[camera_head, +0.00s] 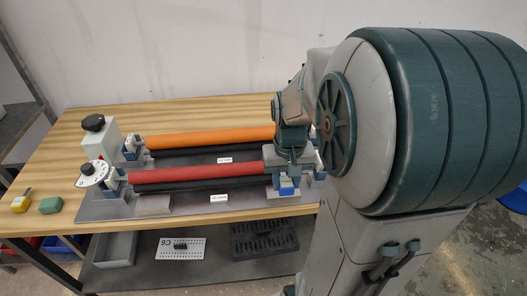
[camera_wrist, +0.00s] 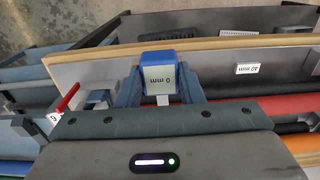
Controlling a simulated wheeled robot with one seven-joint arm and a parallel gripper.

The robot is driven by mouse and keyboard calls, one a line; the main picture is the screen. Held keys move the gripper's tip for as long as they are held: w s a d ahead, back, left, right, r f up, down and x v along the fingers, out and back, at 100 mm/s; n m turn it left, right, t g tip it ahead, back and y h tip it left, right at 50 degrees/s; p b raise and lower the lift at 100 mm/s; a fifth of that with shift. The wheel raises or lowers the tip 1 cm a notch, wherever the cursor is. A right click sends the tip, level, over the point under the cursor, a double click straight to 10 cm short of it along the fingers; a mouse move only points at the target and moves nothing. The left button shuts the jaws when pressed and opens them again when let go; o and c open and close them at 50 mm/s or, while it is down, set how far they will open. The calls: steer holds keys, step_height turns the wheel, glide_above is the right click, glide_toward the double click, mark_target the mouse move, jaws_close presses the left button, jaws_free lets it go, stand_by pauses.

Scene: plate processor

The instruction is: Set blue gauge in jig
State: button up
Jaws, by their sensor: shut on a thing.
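My gripper (camera_head: 284,178) is at the right end of the red roller, above the front right part of the machine plate. In the wrist view its two fingers (camera_wrist: 160,92) are shut on the blue gauge (camera_wrist: 172,56), a block with a blue body and a white face marked in mm, upside down in this picture. The blue gauge also shows in the head view (camera_head: 287,190) below the fingers, near the front edge of the plate. I cannot tell which part is the jig, or whether the gauge touches anything beneath it.
An orange roller (camera_head: 210,138) and a red roller (camera_head: 200,174) span the machine plate (camera_head: 185,208). A yellow block (camera_head: 20,204) and a green block (camera_head: 50,205) sit at the table's left. A white dial (camera_head: 94,173) stands left of the rollers.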

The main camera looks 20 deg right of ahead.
steer(key=w+d+f, duration=0.1)
steer(key=w, duration=0.1)
steer(key=w+d+f, duration=0.1)
steer(key=w, duration=0.1)
steer(key=w+f, duration=0.2)
steer(key=shift+d+f+p, duration=0.1)
steer(key=shift+d+p, duration=0.25)
steer(key=shift+d, duration=0.05)
step_height(320, 180, down, 4)
steer(key=shift+w+r, duration=0.1)
steer(key=shift+r, duration=0.05)
steer(key=shift+f, duration=0.5)
steer(key=o, duration=1)
steer(key=shift+r, duration=0.1)
